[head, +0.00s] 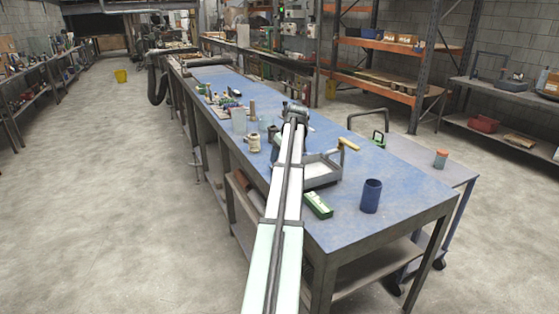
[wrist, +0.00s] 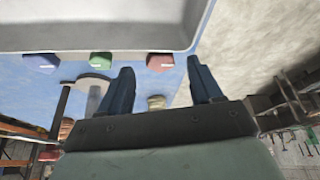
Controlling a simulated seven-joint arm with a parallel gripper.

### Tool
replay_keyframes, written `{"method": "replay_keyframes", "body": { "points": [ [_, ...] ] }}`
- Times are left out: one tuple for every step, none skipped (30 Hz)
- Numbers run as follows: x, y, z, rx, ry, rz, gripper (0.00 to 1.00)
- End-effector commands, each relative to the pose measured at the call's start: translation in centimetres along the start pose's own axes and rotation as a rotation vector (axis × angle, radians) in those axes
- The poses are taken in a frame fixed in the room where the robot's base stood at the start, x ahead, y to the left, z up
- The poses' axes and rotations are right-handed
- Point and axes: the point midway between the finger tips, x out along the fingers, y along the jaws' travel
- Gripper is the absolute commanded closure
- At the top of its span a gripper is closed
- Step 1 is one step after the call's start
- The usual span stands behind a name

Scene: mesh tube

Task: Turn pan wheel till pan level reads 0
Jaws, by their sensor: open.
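My gripper (wrist: 160,66) is open in the wrist view, its two dark blue fingers apart with nothing clearly held between them. In the head view my gripper (head: 294,112) is at the far end of my arm, over the blue workbench (head: 405,178). A shallow grey pan-like tray (head: 322,180) is on the bench to the right of my arm. A large pale grey pan-like body (wrist: 90,30) fills the top of the wrist view. A grey rounded piece (wrist: 92,79) with a dark rod is left of the fingers. I cannot identify a pan wheel or readable level.
A dark blue cylinder (head: 371,196) and a green box (head: 318,205) stand near the bench's front end. A spool (head: 254,143), a clear container (head: 239,120) and small items are left of my arm. A grey cart (head: 440,173) is at right.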

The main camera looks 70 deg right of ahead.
Motion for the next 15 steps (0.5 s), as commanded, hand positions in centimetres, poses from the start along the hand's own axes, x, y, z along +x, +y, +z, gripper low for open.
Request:
{"method": "replay_keyframes", "body": {
  "points": [
    [0.8,0.0,0.0,0.000,-0.001,-0.001,0.35],
    [1.1,0.0,0.0,0.000,-0.001,-0.001,0.35],
    [1.5,0.0,0.0,0.000,-0.001,0.000,0.35],
    [1.7,0.0,0.0,0.000,0.000,0.000,0.35],
    [2.0,0.0,0.0,0.000,0.000,0.000,0.35],
    [2.2,0.0,0.0,0.000,0.000,0.000,0.35],
    [2.4,0.0,0.0,0.000,0.000,0.000,0.35],
    [2.5,0.0,0.0,0.000,0.000,0.000,0.35],
    [2.6,0.0,0.0,0.000,0.000,0.000,0.35],
    [2.7,0.0,0.0,0.000,0.000,0.000,0.35],
    [2.8,0.0,0.0,0.000,0.000,0.000,0.35],
    [2.8,0.0,0.0,0.000,0.000,0.000,0.35],
    [2.9,0.0,0.0,0.000,0.000,0.000,0.35],
    [2.9,0.0,0.0,0.000,0.000,0.000,0.35],
    [2.9,0.0,0.0,0.000,0.000,0.000,0.35]
  ]
}}
